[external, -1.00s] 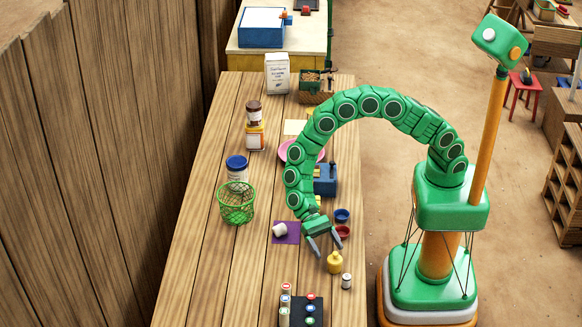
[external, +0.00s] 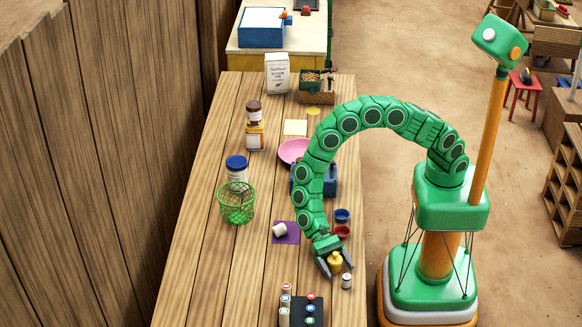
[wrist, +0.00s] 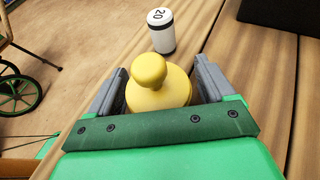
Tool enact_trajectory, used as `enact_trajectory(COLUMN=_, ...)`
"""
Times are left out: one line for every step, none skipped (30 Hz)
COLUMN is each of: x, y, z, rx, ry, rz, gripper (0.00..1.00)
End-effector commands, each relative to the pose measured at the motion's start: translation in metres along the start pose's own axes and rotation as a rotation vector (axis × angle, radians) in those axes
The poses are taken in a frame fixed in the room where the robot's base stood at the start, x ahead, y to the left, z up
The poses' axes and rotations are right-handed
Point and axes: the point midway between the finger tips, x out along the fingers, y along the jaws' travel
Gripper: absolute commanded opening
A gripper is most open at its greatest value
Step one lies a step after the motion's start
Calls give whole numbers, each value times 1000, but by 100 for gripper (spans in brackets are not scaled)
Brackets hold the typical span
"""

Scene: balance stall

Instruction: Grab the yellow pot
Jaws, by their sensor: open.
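The yellow pot (external: 335,261), a small round pot with a knob on top, stands on the wooden table near its right edge. My gripper (external: 337,266) is low over the table with its fingers on either side of the pot. In the wrist view the yellow pot (wrist: 157,86) sits between the two grey fingers of my gripper (wrist: 158,90). The fingers are open, with a small gap visible at the right. The pot's lower part is partly hidden by my gripper.
A white cylinder with a black base, marked 20 (wrist: 161,31), stands close beyond the pot; it also shows in the external view (external: 347,281). A dark block with colored discs (external: 301,312) lies nearer the front. Blue (external: 342,215) and red (external: 342,232) bowls stand behind.

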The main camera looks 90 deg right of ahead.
Motion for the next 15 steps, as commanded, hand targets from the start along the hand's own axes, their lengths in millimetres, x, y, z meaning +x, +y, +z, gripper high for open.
enact_trajectory(x=0, y=0, z=0, rx=0, ry=0, rz=-1, gripper=82)
enact_trajectory(x=0, y=0, z=0, rx=0, ry=0, rz=-1, gripper=82)
enact_trajectory(x=0, y=0, z=0, rx=0, ry=0, rz=-1, gripper=82)
enact_trajectory(x=0, y=0, z=0, rx=0, ry=0, rz=-1, gripper=82)
enact_trajectory(x=0, y=0, z=0, rx=0, ry=0, rz=-1, gripper=82)
enact_trajectory(x=0, y=0, z=0, rx=0, ry=0, rz=-1, gripper=76)
enact_trajectory(x=0, y=0, z=0, rx=0, ry=0, rz=-1, gripper=72)
enact_trajectory(x=0, y=0, z=0, rx=0, ry=0, rz=-1, gripper=67)
enact_trajectory(x=0, y=0, z=0, rx=0, ry=0, rz=-1, gripper=61)
enact_trajectory(x=0, y=0, z=0, rx=0, ry=0, rz=-1, gripper=56)
enact_trajectory(x=0, y=0, z=0, rx=0, ry=-1, rz=-1, gripper=52)
enact_trajectory(x=0, y=0, z=0, rx=0, ry=-1, rz=-1, gripper=46)
enact_trajectory(x=0, y=0, z=0, rx=0, ry=-1, rz=-1, gripper=41)
enact_trajectory(x=-1, y=0, z=0, rx=0, ry=-1, rz=-1, gripper=36)
enact_trajectory(x=-1, y=0, z=0, rx=0, ry=-1, rz=-1, gripper=30)
